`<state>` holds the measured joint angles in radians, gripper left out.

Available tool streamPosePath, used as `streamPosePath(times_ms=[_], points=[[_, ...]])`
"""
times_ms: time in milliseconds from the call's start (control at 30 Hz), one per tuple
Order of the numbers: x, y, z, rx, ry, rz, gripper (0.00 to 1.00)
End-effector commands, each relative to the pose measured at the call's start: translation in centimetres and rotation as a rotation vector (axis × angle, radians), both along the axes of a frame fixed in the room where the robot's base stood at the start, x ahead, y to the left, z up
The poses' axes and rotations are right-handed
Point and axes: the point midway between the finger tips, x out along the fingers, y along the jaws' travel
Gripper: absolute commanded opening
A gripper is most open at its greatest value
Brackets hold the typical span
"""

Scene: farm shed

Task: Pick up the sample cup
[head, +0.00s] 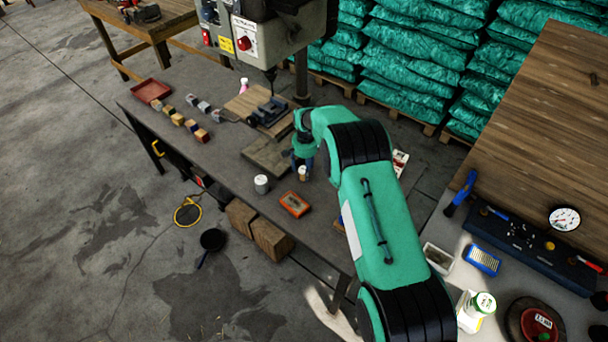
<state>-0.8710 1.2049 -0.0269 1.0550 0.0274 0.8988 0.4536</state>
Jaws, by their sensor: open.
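Two small containers stand upright on the dark workbench (225,165); I cannot tell for sure which is the sample cup. One is a white cylinder with a greyish top (261,185). The other is a smaller pale container with a tan top (303,174), just below my gripper. My gripper (302,164) is open and points down over the bench, to the right of the white cylinder. It is small in the picture, and whether its fingers are around the smaller container or above it is unclear.
An orange-red box (295,204) lies nearby. A drill press (262,40) stands behind, with a vise (268,112) on wood. Several small blocks (190,122) and a red tray (151,91) are at the left. A cluttered side table (500,270) is at the right.

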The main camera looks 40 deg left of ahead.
Motion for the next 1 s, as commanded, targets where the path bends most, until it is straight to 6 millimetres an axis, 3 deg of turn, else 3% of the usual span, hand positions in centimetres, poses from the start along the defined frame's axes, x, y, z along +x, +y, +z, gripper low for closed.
streamPosePath(times_ms=[167, 667, 733, 933, 1000], points=[[-0.01, 0.03, -0.90, 0.000, 0.000, 0.000, 0.58], [-0.01, 0.04, -0.88, 0.000, -0.001, 0.000, 0.58], [-0.01, 0.04, -0.88, 0.000, -0.001, 0.000, 0.50], [0.00, 0.05, -0.88, 0.000, -0.001, 0.000, 0.10], [0.01, 0.06, -0.86, 0.001, -0.001, 0.000, 0.08]])
